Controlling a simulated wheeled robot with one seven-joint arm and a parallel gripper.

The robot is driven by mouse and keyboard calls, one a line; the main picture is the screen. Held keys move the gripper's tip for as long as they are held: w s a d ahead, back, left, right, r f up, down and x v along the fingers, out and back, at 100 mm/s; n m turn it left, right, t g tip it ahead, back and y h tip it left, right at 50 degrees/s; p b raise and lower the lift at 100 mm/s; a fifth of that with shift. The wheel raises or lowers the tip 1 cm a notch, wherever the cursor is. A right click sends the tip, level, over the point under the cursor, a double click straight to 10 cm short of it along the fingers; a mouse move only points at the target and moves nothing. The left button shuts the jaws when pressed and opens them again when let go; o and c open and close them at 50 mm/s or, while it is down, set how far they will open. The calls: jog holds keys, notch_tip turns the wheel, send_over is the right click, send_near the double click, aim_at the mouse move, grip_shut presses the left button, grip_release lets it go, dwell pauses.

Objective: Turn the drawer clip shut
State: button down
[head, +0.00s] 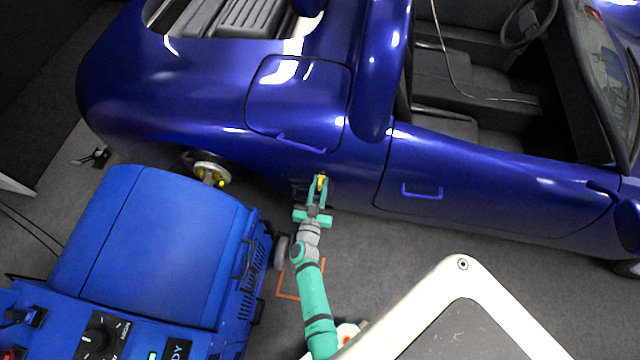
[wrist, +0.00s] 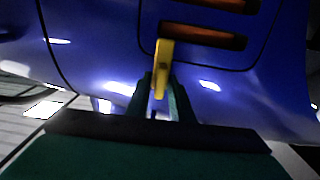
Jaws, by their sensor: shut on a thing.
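The drawer clip (head: 321,183) is a small yellow piece on the lower side of the blue car, in front of the door gap. In the wrist view my gripper (wrist: 160,92) is shut on the clip's lower part, one finger on each side. The clip's pivot cannot be made out clearly.
The blue car (head: 450,165) fills the back. A blue dynamometer unit (head: 150,245) stands close to the left of my arm, by the exposed wheel hub (head: 211,172). An orange floor marking (head: 288,296) lies under my arm. Grey floor is open to the right of my arm.

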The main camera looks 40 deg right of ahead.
jog(key=shift+s+f, duration=0.1)
jog(key=shift+f, duration=0.05)
dwell(0.3)
jog(key=c, duration=1.8)
grip_release()
jog(key=shift+a, duration=0.15)
jog(key=v, duration=1)
jog(key=shift+s+a, duration=0.15)
jog(key=shift+s, duration=0.15)
jog(key=shift+w, duration=0.15)
jog(key=s+a+r+n+t+y, duration=0.25)
jog(key=s+a+r, duration=0.2)
jog(key=a, duration=0.35)
jog(key=s+a+r+n+t+y, duration=0.2)
jog(key=s+a+r+y, duration=0.2)
jog(key=s+a, duration=0.3)
jog(key=s+a+r+n+y, duration=0.2)
jog(key=s+a+r, duration=0.3)
jog(key=r, duration=0.3)
jog(key=s+a+r+n+y, duration=0.3)
jog(key=s+a+r+y, duration=0.1)
jog(key=r, duration=0.4)
jog(key=shift+s+a+g+y, duration=0.4)
jog(key=shift+s+y, duration=0.25)
jog(key=shift+s, duration=0.2)
